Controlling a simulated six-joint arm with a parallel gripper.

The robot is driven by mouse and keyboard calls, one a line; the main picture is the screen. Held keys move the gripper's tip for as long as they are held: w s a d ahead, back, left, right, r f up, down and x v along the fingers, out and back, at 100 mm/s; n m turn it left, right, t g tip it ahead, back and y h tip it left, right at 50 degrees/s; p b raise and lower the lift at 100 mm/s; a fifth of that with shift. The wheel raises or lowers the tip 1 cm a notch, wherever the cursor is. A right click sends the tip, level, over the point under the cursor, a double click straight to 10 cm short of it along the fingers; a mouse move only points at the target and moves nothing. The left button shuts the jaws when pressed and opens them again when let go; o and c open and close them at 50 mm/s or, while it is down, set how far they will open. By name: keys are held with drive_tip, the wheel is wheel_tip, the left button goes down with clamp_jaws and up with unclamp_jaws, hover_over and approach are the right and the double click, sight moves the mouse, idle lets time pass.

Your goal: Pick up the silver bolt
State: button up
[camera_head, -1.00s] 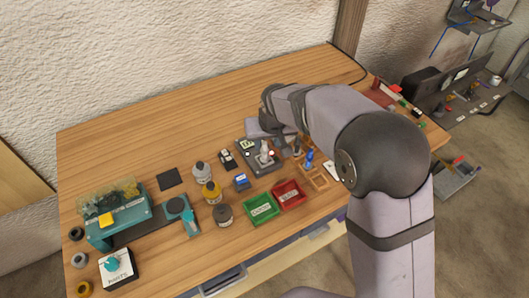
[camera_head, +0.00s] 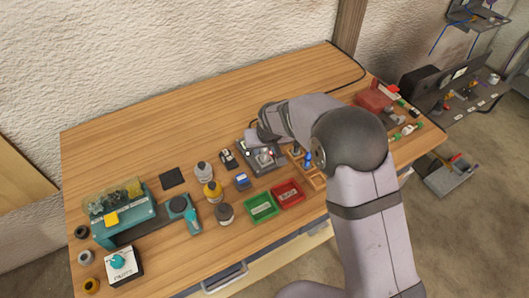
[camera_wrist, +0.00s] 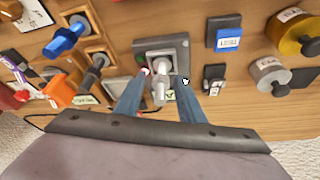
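A silver bolt-like piece (camera_wrist: 160,88) shows in the wrist view, standing over a grey device (camera_wrist: 178,48) with a dark panel. My gripper (camera_wrist: 166,76) has its two blue-grey fingers apart, one on each side of the silver piece. A gap seems to show on both sides, so I see no clear grip. In the head view the grey device (camera_head: 248,160) lies mid-table under my wrist, which hides my fingertips and much of the device.
In the wrist view a wooden tray (camera_wrist: 98,48) with a blue-handled tool (camera_wrist: 66,38) is left, and a blue box (camera_wrist: 228,33) and jars are right. In the head view green (camera_head: 262,206) and red (camera_head: 288,192) bins sit in front. The table's back left is clear.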

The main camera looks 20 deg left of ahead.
clamp_jaws()
drive_tip(key=shift+r, duration=0.1)
